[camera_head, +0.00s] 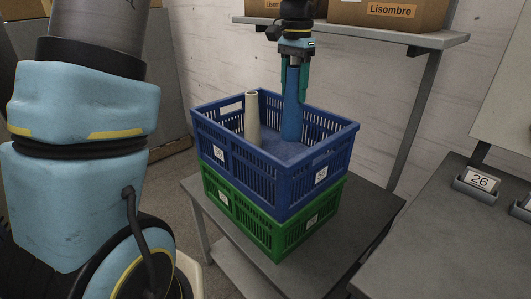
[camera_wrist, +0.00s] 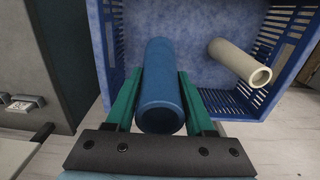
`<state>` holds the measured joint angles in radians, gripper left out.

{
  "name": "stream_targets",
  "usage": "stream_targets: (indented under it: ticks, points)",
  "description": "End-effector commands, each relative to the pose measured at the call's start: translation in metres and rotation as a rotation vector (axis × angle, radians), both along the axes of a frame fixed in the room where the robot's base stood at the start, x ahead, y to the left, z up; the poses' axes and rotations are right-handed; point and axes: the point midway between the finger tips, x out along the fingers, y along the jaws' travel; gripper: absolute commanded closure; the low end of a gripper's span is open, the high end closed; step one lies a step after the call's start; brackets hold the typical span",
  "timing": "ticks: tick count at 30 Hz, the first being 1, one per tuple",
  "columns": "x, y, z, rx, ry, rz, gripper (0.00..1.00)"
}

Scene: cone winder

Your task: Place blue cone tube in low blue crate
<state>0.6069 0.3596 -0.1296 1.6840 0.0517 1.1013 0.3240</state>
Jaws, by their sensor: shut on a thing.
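The blue cone tube (camera_head: 291,108) is upright in my gripper (camera_head: 296,82), which is shut on its upper part. In the head view the tube's lower end is inside the blue crate (camera_head: 275,196), towards its back right; whether it touches the crate floor I cannot tell. The wrist view also shows the tube (camera_wrist: 160,88) between the green fingers of my gripper (camera_wrist: 162,92), with the crate (camera_wrist: 107,60) beneath. The blue crate stands on a green crate.
A cream cone tube (camera_head: 252,118) stands in the blue crate, left of the blue tube. The green crate (camera_head: 275,238) rests on a grey table (camera_head: 365,215). A shelf (camera_head: 400,37) with cardboard boxes (camera_head: 388,12) is behind. A grey bench (camera_head: 460,235) is at the right.

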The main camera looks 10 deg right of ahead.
Motion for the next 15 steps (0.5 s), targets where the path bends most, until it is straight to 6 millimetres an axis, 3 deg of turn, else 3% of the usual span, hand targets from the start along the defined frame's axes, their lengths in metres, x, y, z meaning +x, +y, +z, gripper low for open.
stream_targets:
  ticks: [9,15]
  points:
    - [-0.001,0.001,-0.05,0.003,0.004,0.0,1.0]
    - [0.0,0.0,-0.071,0.001,0.002,0.001,1.0]
